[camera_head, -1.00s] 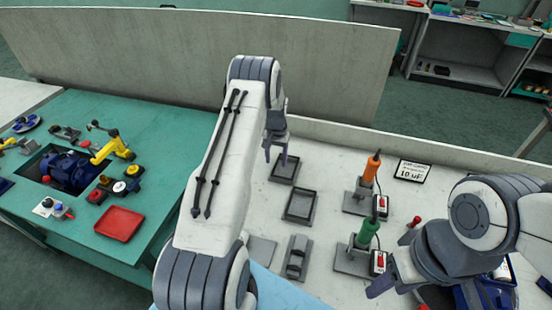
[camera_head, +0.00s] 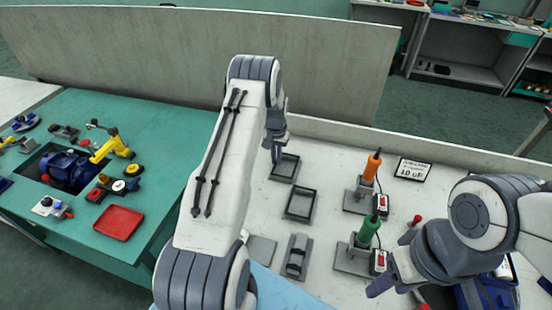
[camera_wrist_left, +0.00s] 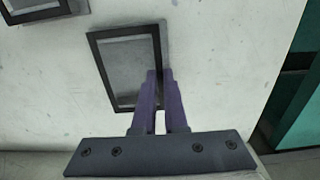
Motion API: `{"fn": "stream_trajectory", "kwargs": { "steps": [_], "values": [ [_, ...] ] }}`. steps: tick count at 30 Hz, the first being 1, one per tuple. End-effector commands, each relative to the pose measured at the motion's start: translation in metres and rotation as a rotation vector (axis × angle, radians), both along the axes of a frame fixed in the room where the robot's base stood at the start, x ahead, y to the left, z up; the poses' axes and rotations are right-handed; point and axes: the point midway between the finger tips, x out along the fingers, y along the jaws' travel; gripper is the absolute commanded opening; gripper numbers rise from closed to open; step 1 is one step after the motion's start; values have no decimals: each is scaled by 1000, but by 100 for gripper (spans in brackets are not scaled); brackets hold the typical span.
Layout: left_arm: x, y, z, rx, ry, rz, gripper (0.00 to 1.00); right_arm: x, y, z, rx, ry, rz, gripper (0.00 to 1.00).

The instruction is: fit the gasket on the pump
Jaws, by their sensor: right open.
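My left gripper (camera_head: 277,158) is over the edge of the farther of two dark rectangular frames (camera_head: 285,168). In the left wrist view its fingers (camera_wrist_left: 160,76) are close together, tips over the right rim of this frame (camera_wrist_left: 95,62). I cannot tell whether the rim is between them. I cannot tell for sure whether the dark frame is the gasket or a tray. A blue pump-like unit (camera_head: 66,170) sits in a cutout of the green table at left. My right gripper (camera_head: 388,284) is open, with no object seen between its fingers, at the lower right.
A second dark frame (camera_head: 300,204) lies nearer. A grey block fixture (camera_head: 297,257), an orange-handled tool (camera_head: 371,167) and a green-handled tool (camera_head: 367,232) stand on the white bench. A red tray (camera_head: 119,223) and a yellow arm (camera_head: 113,147) are on the green table.

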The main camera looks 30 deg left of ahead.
Motion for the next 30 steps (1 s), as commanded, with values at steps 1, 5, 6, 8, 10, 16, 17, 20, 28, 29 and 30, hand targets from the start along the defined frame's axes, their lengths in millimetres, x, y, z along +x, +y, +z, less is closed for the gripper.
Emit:
{"fn": "stream_trajectory", "kwargs": {
  "steps": [1, 5, 6, 8, 10, 16, 17, 20, 28, 29, 30],
  "values": [
    [0, 0, 0, 0, 0, 0, 0, 0, 0, 0, 0, 0, 0, 50],
    [0, 0, 1, 0, 0, 0, 0, 0, 0, 1, 0, 0, 0, 50],
    [0, 0, 2, 0, 0, 0, 0, 0, 0, 1, 0, 0, 0, 50],
    [0, 0, 4, 0, 0, 0, 0, 0, 0, 3, 0, 0, 0, 50],
    [0, 0, 7, 0, 0, 0, 0, 0, 0, 5, 0, 0, 0, 50],
    [0, 0, 18, 0, 0, 0, 0, 0, 0, 11, 0, 0, 0, 50],
    [0, 0, 19, 0, 0, 0, 0, 0, 0, 12, 0, 0, 0, 50],
    [0, 0, 24, 0, 0, 0, 0, 0, 0, 15, 0, 0, 0, 50],
    [0, 0, 38, 0, 0, 0, 0, 0, 0, 23, 0, 0, 0, 50],
    [0, 0, 40, 0, 0, 0, 0, 0, 0, 24, 0, 0, 0, 50],
    [0, 0, 42, 0, 0, 0, 0, 0, 0, 26, 0, 0, 0, 50]
  ]
}}
